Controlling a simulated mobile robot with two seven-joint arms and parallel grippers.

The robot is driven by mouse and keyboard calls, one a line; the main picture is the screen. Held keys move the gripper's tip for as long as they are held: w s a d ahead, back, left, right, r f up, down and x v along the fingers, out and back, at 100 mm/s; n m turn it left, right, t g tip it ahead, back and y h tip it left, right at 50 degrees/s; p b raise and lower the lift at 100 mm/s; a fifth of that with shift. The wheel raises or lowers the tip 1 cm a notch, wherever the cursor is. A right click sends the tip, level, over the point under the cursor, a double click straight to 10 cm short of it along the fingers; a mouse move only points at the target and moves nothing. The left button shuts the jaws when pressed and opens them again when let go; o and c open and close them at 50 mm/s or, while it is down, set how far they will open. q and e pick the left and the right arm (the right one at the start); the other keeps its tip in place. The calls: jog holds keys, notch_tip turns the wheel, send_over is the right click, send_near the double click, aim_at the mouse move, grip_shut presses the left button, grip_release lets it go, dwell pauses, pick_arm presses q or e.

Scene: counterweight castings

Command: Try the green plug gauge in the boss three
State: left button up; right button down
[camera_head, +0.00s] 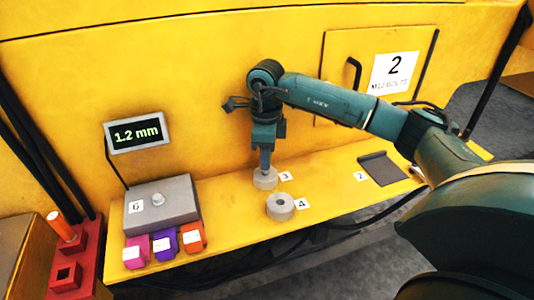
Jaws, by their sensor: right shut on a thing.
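Boss three (265,183) is a short grey round casting on the yellow ledge, with the card "3" beside it. My right gripper (265,156) points straight down over it, shut on a slim upright piece taken to be the green plug gauge. The gauge's green colour cannot be told apart from my dark teal gripper. Its lower end meets the top of boss three. How deep it sits in the bore is hidden. My left gripper is not in view.
Boss four (280,212), with an open bore, stands close in front. A dark plate (383,169) lies at right. At left are a grey block (176,207), a "1.2 mm" display (137,133), coloured bins (165,244) and a red rack (88,264) holding an orange gauge (61,224).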

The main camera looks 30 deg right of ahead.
jog(key=shift+d+f+b, duration=0.2)
jog(key=shift+f+b, duration=0.1)
jog(key=shift+f, duration=0.45)
dwell(0.7)
jog(key=c, duration=1.6)
grip_release()
jog(key=o, duration=0.5)
